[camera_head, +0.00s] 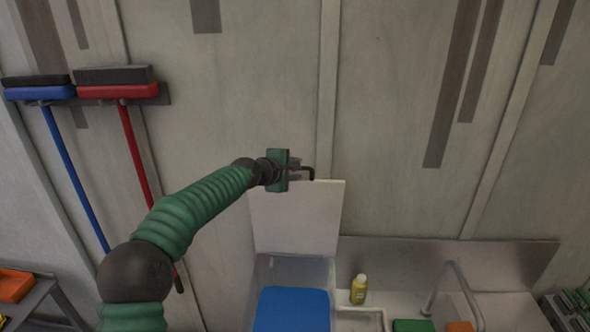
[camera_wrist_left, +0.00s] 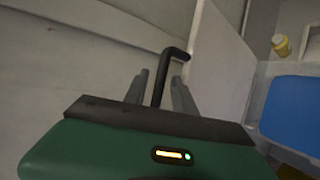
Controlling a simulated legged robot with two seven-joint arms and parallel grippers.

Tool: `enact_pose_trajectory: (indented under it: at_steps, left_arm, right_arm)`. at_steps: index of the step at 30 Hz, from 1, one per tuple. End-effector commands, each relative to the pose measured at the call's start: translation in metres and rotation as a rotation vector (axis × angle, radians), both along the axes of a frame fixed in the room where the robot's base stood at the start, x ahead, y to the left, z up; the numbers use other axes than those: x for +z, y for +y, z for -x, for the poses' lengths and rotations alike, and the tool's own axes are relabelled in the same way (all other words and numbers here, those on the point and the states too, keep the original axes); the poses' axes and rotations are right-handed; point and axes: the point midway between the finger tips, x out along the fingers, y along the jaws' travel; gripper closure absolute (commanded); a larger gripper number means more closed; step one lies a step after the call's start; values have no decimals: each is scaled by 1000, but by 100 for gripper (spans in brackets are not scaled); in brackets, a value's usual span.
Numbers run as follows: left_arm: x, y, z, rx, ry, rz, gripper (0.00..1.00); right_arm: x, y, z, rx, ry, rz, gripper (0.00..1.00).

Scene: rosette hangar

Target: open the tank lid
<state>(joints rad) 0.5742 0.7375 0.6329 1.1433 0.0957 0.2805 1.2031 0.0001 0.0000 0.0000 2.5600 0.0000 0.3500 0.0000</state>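The tank lid (camera_head: 297,222) is a pale panel that stands raised, nearly upright, at the wall behind the tank (camera_head: 290,268). In the left wrist view, the lid (camera_wrist_left: 215,75) is right of the fingers. A bent black bar (camera_head: 305,169) is at the lid's top edge. My left gripper (camera_head: 290,170) is beside that edge. In the left wrist view, the black bar (camera_wrist_left: 161,78) runs between the two grey fingers (camera_wrist_left: 161,82), with a visible gap on each side, so the gripper looks open around it. My right gripper is not in view.
A flat blue surface (camera_head: 292,308) lies at the tank's front. A yellow bottle (camera_head: 358,290) stands right of the tank near a sink tap (camera_head: 452,288). Blue (camera_head: 62,150) and red (camera_head: 128,140) brooms hang on the left wall. An orange bin (camera_head: 14,286) is far left.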

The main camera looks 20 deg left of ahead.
Motion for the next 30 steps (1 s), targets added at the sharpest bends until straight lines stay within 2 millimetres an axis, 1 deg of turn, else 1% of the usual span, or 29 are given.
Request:
enact_pose_trajectory:
  at_steps: [10,14,17,19,24,27,30]
  left_arm:
    - [0,1,1,1,0,0,66]
    - [2,4,13,2,-2,-2,66]
    - [9,8,34,4,-5,-5,66]
    - [16,10,54,4,-5,-7,66]
    - [37,17,99,5,-4,-6,66]
    - [49,21,121,5,-2,-4,66]
    - [59,23,137,3,0,-4,66]
  right_arm:
    - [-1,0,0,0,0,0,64]
    - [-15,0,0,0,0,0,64]
    - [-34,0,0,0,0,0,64]
    - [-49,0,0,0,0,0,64]
    - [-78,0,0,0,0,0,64]
    - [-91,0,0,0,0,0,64]
    - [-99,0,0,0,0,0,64]
